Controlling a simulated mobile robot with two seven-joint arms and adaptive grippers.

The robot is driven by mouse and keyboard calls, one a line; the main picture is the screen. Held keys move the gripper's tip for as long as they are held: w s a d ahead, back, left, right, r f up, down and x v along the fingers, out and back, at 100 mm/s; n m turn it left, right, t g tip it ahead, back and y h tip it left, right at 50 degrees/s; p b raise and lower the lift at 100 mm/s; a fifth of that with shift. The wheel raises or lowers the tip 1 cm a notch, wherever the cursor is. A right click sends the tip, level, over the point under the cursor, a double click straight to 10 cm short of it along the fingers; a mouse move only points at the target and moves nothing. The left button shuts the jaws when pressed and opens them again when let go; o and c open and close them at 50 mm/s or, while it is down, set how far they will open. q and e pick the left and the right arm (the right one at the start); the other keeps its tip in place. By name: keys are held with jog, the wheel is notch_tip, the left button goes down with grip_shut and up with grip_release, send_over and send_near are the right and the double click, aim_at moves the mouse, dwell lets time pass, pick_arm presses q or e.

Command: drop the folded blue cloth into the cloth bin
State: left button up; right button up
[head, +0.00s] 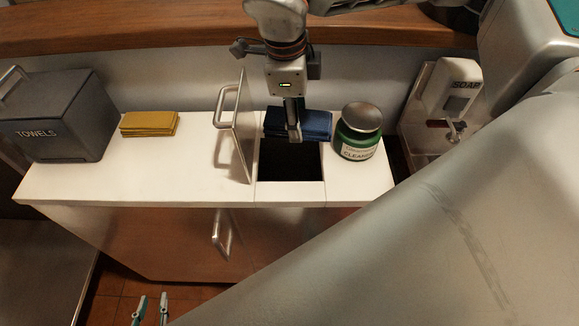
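The folded blue cloth (317,124) is at the back of the cloth bin's dark square opening (290,165) in the white counter. It partly covers the back edge and reaches a little past the right side. The bin's lid (243,125) stands upright along the opening's left side.
A green cleaner jar (358,131) stands close to the right of the opening. A folded yellow cloth (149,123) and a grey towels box (57,113) are on the counter's left. A soap dispenser (447,92) stands at right. A wooden ledge (130,25) runs behind.

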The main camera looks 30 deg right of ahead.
jog(key=shift+f+b, duration=0.3)
jog(key=shift+f, duration=0.5)
jog(key=o, duration=1.1)
jog(key=shift+r, duration=0.1)
jog(key=shift+r, duration=0.1)
jog(key=r, duration=0.4)
jog(key=a+r, duration=0.1)
jog(key=r, duration=0.2)
jog(key=a+r, duration=0.1)
jog(key=r, duration=0.3)
jog(key=shift+s+r, duration=0.25)
jog(key=shift+r, duration=0.05)
